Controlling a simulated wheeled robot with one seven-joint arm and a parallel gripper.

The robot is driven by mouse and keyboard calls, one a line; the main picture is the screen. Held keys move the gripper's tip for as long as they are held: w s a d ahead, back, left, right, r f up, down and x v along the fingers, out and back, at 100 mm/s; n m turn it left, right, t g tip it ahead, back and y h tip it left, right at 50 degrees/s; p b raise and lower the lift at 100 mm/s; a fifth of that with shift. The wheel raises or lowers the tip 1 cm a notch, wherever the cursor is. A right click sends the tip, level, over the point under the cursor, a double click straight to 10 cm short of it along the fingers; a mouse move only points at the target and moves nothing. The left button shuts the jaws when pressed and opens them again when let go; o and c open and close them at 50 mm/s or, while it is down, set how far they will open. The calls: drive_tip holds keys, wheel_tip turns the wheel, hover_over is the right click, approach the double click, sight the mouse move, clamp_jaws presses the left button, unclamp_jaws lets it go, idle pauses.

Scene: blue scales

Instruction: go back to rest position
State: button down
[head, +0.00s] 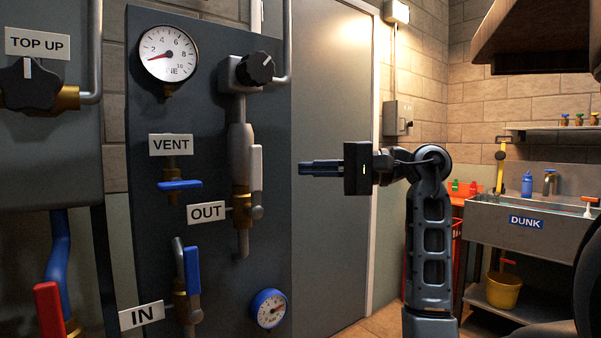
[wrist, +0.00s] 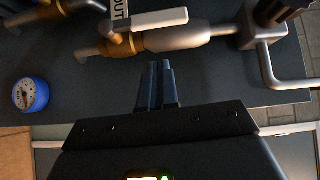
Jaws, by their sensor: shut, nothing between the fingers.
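My gripper (head: 304,168) is at the middle of the head view, pointing left toward the grey valve panel (head: 140,236). Its fingers are shut with nothing between them. In the wrist view my gripper (wrist: 159,66) shows with its two fingers together, below the OUT pipe (wrist: 190,50) and apart from it as far as I can tell. My arm bends up from the lower right in the head view.
The panel carries a large gauge (head: 168,54), a black knob (head: 256,68), a blue VENT handle (head: 180,185), a white OUT lever (head: 256,168) and a blue-rimmed gauge (head: 269,309). A grey door (head: 333,240) stands behind my gripper. A DUNK sink (head: 560,221) is at right.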

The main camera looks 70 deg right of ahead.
drive_tip(key=v, duration=0.7)
drive_tip(key=shift+f, duration=0.15)
drive_tip(key=w+a+f+m+t+y+p, duration=0.1)
drive_tip(key=a+f+m+t+y+p, duration=0.15)
drive_tip(key=a+m, duration=0.6)
drive_tip(key=w+a+f+m+t+y+p, duration=0.15)
drive_tip(key=a+f+m+t, duration=0.25)
drive_tip(key=a+m, duration=0.45)
drive_tip(key=w+a+f+m+t+y+p, duration=0.1)
drive_tip(key=w+a+f+m+t, duration=0.15)
drive_tip(key=a+m, duration=0.6)
drive_tip(key=s+a+f+m+g+h+p, duration=0.2)
drive_tip(key=s+f+m, duration=0.6)
drive_tip(key=m, duration=0.8)
drive_tip(key=s+a+f+m+g+h+p, duration=0.3)
drive_tip(key=s+a+f+m+g+h, duration=0.4)
drive_tip(key=m, duration=0.8)
drive_tip(key=s+a+f+g, duration=0.2)
drive_tip(key=s, duration=0.1)
drive_tip(key=shift+s+a+m, duration=0.15)
drive_tip(key=shift+a+m, duration=0.2)
